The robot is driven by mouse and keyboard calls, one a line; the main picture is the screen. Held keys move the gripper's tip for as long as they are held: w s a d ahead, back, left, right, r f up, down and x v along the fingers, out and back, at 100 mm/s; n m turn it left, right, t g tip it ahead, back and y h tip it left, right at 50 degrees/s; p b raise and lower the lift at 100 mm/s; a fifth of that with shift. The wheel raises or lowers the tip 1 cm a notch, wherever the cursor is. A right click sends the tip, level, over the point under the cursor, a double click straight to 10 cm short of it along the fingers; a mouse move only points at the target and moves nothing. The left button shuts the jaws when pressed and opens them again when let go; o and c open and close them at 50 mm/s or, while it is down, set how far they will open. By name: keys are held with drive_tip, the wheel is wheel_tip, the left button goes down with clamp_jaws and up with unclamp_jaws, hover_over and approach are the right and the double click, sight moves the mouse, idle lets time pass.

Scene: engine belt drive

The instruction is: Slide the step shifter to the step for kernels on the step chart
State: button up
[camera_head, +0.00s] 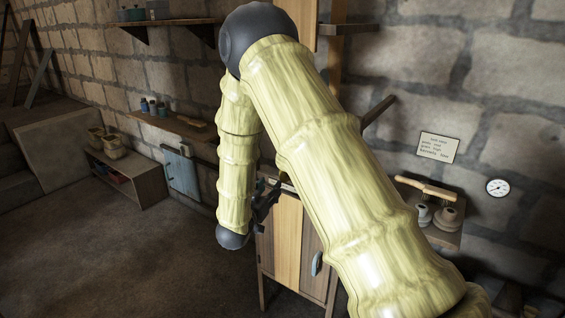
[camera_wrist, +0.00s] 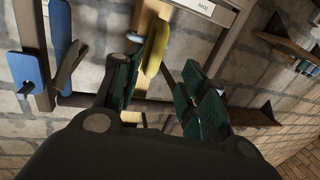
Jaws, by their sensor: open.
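The likely step chart is a pale card (camera_head: 438,147) with several lines of small text on the back wall in the head view; its words are too small to read surely. My gripper (camera_head: 266,198) is in front of the wooden cabinet's upper left, partly hidden by my arm. In the wrist view my gripper (camera_wrist: 163,68) is open, its green-padded fingers apart. A yellow handle-like piece (camera_wrist: 157,45) shows beyond and between the fingertips, nearer the left finger; I cannot tell whether they touch. It may be the step shifter, but I cannot be sure.
The wooden cabinet (camera_head: 287,240) has a blue-grey handle (camera_head: 317,264). In the wrist view, blue paddle-like pieces (camera_wrist: 60,28) are at left and a white label (camera_wrist: 197,6) at top. A wall gauge (camera_head: 498,187) and shelf with pots (camera_head: 447,218) are at right. Left floor is clear.

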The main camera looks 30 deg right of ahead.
drive_tip(key=p+x, duration=0.1)
drive_tip(key=x, duration=0.2)
drive_tip(key=r+p+x, duration=0.1)
drive_tip(key=x, duration=0.3)
drive_tip(key=r+p+x, duration=0.1)
drive_tip(key=p+x, duration=0.1)
drive_tip(key=x, duration=0.1)
drive_tip(key=shift+d, duration=0.2)
drive_tip(key=shift+w+d+f, duration=0.1)
drive_tip(key=shift+w+d, duration=0.2)
drive_tip(key=shift+d, duration=0.1)
drive_tip(key=shift+c, duration=0.4)
clamp_jaws()
